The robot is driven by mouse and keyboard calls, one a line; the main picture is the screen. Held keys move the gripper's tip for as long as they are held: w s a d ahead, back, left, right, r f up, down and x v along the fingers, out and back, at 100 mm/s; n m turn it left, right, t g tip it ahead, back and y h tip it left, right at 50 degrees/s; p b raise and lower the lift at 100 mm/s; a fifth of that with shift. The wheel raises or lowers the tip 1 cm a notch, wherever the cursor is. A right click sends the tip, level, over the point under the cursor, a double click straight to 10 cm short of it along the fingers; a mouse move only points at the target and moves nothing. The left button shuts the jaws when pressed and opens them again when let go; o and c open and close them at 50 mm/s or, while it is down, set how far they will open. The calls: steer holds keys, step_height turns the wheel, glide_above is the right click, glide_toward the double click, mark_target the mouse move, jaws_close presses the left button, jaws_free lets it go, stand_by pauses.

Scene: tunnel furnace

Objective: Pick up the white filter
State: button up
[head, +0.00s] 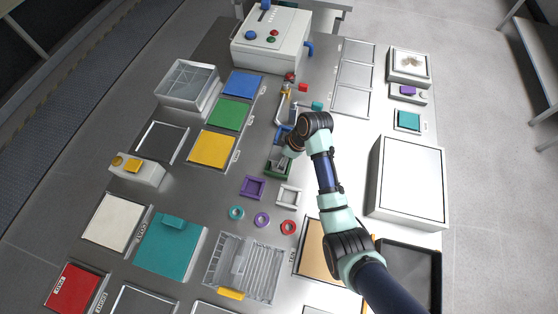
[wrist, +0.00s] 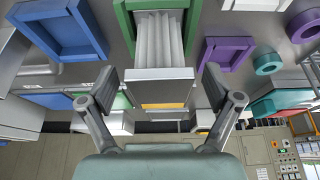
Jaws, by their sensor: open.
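The white filter (wrist: 158,38) shows white pleats and a shiny grey end face in the wrist view. Its pleated part lies within a green frame (wrist: 124,22). The green frame also shows in the head view (head: 279,175), below my gripper (head: 288,153). In the wrist view my gripper (wrist: 160,88) is open. Its two fingers stand apart, one on each side of the filter's grey end, with a visible gap on both sides. The gripper and wrist partly cover the filter in the head view.
A blue frame (wrist: 65,30) and a purple frame (wrist: 225,53) stand close on either side. A white frame (head: 289,196) and several coloured rings lie nearby. A wire basket (head: 243,266) is at the front, and a large white box (head: 410,182) at the right.

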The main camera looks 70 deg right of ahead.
steer(key=shift+x, duration=1)
steer(key=shift+w+r, duration=0.1)
steer(key=c, duration=1.4)
step_height(320, 180, up, 20)
steer(key=p, duration=0.6)
steer(key=shift+r, duration=0.1)
steer(key=shift+c, duration=0.2)
